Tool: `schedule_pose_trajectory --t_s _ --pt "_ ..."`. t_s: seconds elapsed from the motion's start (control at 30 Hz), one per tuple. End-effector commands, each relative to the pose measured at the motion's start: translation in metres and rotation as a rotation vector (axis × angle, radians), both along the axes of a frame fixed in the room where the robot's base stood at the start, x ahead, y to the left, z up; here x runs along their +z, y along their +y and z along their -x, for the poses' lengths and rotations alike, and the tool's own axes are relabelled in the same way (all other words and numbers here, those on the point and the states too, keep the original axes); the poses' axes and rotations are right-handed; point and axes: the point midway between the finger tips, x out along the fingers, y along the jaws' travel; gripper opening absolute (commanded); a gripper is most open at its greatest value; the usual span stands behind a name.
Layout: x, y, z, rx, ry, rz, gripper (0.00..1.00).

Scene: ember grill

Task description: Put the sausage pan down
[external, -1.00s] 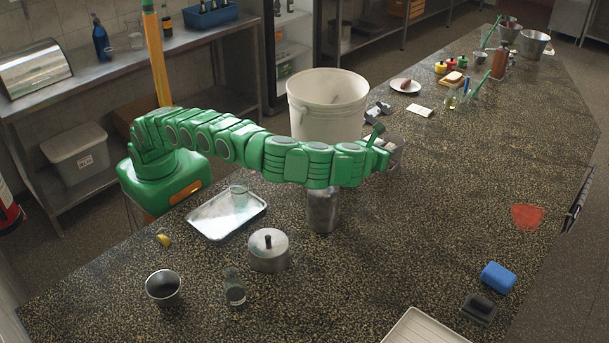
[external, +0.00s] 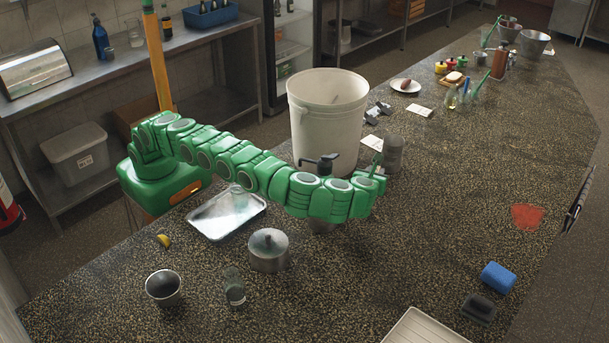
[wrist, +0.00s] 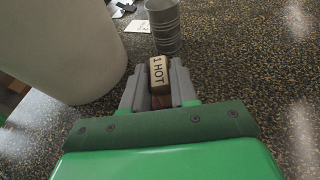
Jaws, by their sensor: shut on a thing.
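No sausage pan can be made out in either view. My gripper (external: 378,180) is over the middle of the counter, in front of a grey ribbed can (external: 393,155). In the wrist view my gripper (wrist: 160,92) is shut on a small tan block marked "1 HOT" (wrist: 159,73), which sits between its grey fingers. The rest of what it holds, if anything, is hidden. The same ribbed can (wrist: 164,28) stands just beyond the fingertips. I cannot tell how high the block is above the counter.
A white bucket (external: 327,120) stands close behind my arm.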

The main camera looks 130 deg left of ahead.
Motion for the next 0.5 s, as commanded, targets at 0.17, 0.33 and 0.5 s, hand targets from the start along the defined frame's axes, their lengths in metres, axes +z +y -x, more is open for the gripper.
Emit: schedule_pose_trajectory --t_s 0.17,0.33,0.5 --pt "-0.017 -0.002 0.000 -0.002 0.003 0.000 0.00" --pt "-0.031 -0.001 0.000 0.000 0.003 0.000 0.00" --pt "-0.041 -0.001 0.000 0.000 0.001 -0.001 0.00"
